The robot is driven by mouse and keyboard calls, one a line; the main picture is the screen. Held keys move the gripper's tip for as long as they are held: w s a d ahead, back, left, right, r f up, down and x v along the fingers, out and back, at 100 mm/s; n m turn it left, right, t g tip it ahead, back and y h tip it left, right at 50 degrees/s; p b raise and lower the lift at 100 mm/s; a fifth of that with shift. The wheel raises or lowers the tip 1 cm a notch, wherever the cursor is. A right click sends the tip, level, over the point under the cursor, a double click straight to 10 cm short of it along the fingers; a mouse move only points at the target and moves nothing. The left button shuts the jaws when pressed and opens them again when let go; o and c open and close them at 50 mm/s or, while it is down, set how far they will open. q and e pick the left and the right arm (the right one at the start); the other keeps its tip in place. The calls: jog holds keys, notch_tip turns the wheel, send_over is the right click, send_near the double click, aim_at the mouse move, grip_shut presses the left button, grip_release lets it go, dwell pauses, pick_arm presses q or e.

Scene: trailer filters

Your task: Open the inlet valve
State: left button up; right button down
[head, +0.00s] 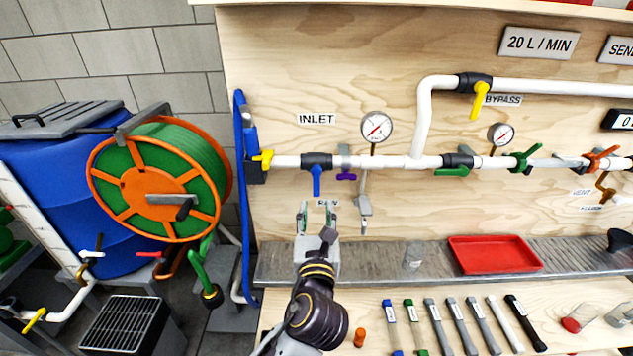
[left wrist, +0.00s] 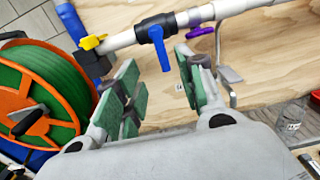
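The inlet valve (head: 316,161) sits on the white pipe below the INLET label (head: 317,119). Its blue handle (head: 317,182) hangs straight down, across the line of the pipe. The blue handle (left wrist: 157,47) also shows in the left wrist view, between and beyond the fingertips. My left gripper (head: 319,212) is open and empty just below the handle, its green-padded fingers spread; these fingers (left wrist: 157,66) frame the handle in the wrist view. I see no contact with the handle. My right gripper is in neither view.
A yellow handle (head: 263,160) is left of the valve; a purple handle (head: 346,177) and a pressure gauge (head: 376,127) are close on its right. A hose reel (head: 154,192) stands at left. A grey shelf (head: 385,262) with a red tray (head: 494,254) runs below.

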aim_at(316, 182)
pick_arm(q)
jog(key=shift+w, duration=0.15)
jog(key=shift+w, duration=6.8)
grip_shut()
